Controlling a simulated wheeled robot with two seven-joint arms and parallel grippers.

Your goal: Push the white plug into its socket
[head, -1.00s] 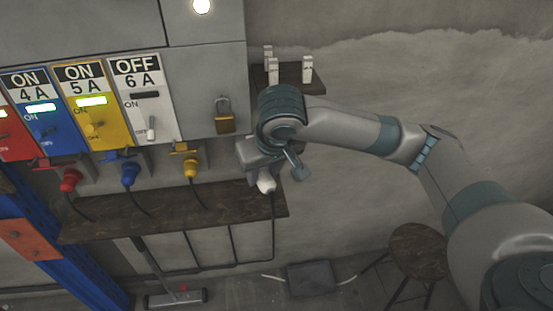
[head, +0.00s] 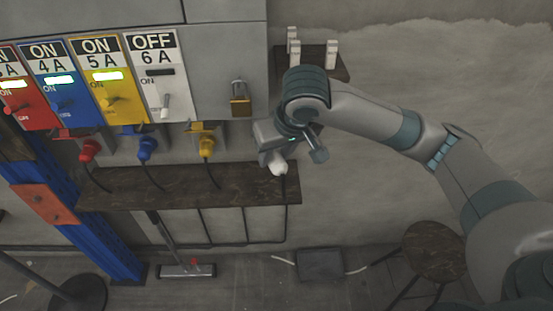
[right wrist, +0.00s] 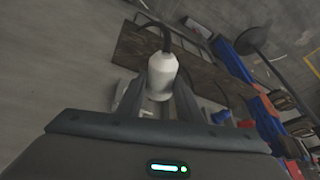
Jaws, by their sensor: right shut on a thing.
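The white plug (head: 278,164) is in my right gripper (head: 274,152), below and right of the white 6 A panel (head: 156,82), whose sign reads OFF. In the right wrist view the white plug (right wrist: 162,74) sits between the two fingers, with its dark cord leading away. My right gripper (right wrist: 158,98) is shut on it. I cannot make out the white socket; my gripper and wrist cover the area right of the yellow socket. My left gripper is not in view.
Red (head: 89,150), blue (head: 147,148) and yellow (head: 207,146) plugs sit in their sockets to the left. A dark shelf (head: 150,187) runs below them. A padlock (head: 240,99) hangs above my gripper. A stool (head: 434,250) stands at the lower right.

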